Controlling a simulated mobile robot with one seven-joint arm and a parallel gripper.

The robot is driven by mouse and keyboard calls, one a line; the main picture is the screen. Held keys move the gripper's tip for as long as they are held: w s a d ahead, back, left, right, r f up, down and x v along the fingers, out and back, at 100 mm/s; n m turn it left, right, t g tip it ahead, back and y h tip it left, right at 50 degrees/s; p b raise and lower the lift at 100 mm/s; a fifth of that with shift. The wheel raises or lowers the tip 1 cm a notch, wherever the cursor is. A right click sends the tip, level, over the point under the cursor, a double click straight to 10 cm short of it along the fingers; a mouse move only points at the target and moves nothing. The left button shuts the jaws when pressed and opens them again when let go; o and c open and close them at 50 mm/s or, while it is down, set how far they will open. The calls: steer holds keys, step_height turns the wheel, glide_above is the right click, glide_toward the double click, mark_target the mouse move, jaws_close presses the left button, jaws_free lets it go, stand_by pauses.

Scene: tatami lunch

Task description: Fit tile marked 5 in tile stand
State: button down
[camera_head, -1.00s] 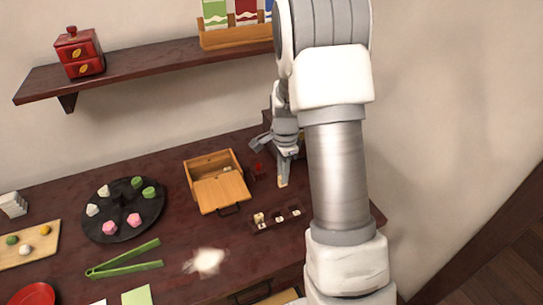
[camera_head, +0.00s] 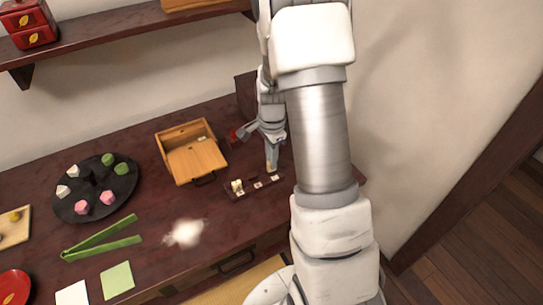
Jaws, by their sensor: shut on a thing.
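The tile stand (camera_head: 246,190) is a small dark rack near the front right of the table, with several pale tile spots along it. A cream tile (camera_head: 237,186) stands at its left end. My gripper (camera_head: 271,166) points down at the right end of the stand, shut on a small pale tile whose marking is too small to read. The held tile is mostly hidden by the fingers. I cannot tell whether it touches the stand.
A dark round tray (camera_head: 122,187) with several sweets, green tongs (camera_head: 100,238) and a green paper square (camera_head: 117,280) lie further left. A shelf (camera_head: 110,36) runs above. The table's front edge is close to the stand.

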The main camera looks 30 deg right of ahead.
steer(key=shift+f+b, duration=0.9)
steer(key=shift+f, duration=0.45)
stand_by(0.6)
steer(key=c, duration=0.8)
jaws_free()
step_height(320, 180, up, 18)
steer(key=p, duration=0.4)
steer(key=shift+f, duration=0.25)
